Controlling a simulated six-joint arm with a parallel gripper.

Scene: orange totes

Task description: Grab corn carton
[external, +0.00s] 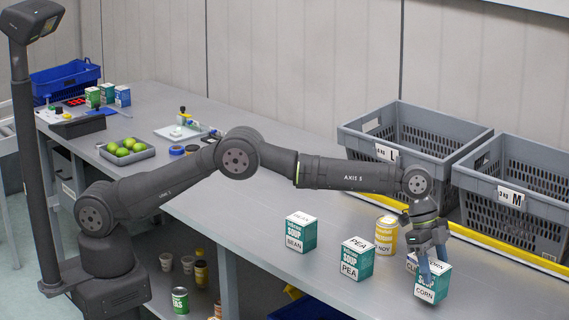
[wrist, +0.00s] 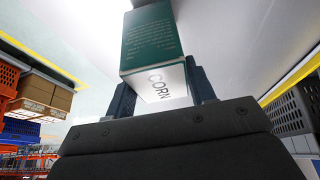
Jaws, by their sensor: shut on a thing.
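The corn carton (external: 430,290) is a teal and white box at the right front of the table. My gripper (external: 433,272) points down over it, with its fingers on either side of the carton. In the wrist view the carton (wrist: 152,50) sits between the two fingers of my gripper (wrist: 162,92), its white end reading "CORN". The gripper is shut on it. I cannot tell whether the carton still touches the table.
A pea carton (external: 357,260) stands to the left, and a bean carton (external: 301,233) farther left. A yellow can (external: 386,236) stands close behind my gripper. Grey crates L (external: 388,152) and M (external: 511,197) stand at the back right.

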